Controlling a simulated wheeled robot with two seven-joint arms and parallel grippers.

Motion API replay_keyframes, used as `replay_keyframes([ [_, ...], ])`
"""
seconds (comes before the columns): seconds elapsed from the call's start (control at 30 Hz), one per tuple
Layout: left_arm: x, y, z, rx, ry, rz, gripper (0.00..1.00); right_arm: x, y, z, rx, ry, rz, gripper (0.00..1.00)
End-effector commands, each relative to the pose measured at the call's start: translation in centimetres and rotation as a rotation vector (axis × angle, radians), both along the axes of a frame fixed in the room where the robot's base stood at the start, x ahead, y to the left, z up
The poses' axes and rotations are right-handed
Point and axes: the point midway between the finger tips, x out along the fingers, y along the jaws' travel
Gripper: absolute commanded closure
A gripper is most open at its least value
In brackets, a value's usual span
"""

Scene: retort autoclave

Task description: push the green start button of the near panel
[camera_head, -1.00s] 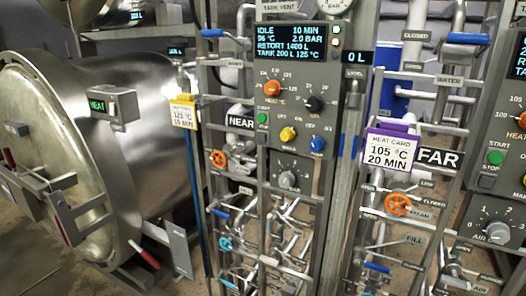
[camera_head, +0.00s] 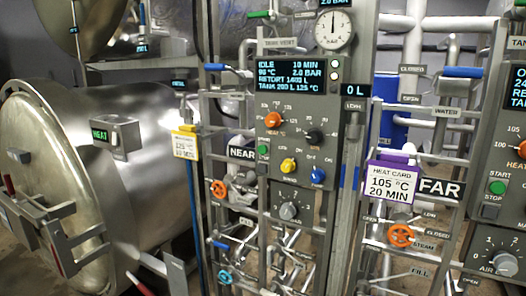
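The near panel (camera_head: 294,130) is a grey upright box in the middle of the head view, beside the white-on-black NEAR sign (camera_head: 242,153). Its small green button (camera_head: 263,150) is at the left of the panel, below the orange knob (camera_head: 273,120) and left of the yellow knob (camera_head: 288,165). A small dark button (camera_head: 262,168) is just under the green one. The panel's screen (camera_head: 290,69) reads IDLE, 10 MIN, 2.0 BAR. Neither of my grippers shows in this view, and nothing covers the green button.
The far panel (camera_head: 508,150), at the right edge beside the FAR sign (camera_head: 439,188), has its own green START button (camera_head: 497,187). Pipes and valve handles, including an orange wheel (camera_head: 400,235), surround both panels. A steel retort (camera_head: 60,170) fills the left.

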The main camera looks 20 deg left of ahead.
Motion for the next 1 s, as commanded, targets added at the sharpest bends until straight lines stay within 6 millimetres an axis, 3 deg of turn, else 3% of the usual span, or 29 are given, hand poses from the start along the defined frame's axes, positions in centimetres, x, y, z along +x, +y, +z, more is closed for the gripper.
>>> replay_keyframes([
  [0.03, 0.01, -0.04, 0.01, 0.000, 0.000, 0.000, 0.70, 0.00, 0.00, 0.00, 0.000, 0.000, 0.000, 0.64],
  [0.2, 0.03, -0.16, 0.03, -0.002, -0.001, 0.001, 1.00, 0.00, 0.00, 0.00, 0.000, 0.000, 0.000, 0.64],
  [1.0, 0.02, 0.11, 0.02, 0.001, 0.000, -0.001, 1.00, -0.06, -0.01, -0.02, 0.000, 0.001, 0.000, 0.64],
])
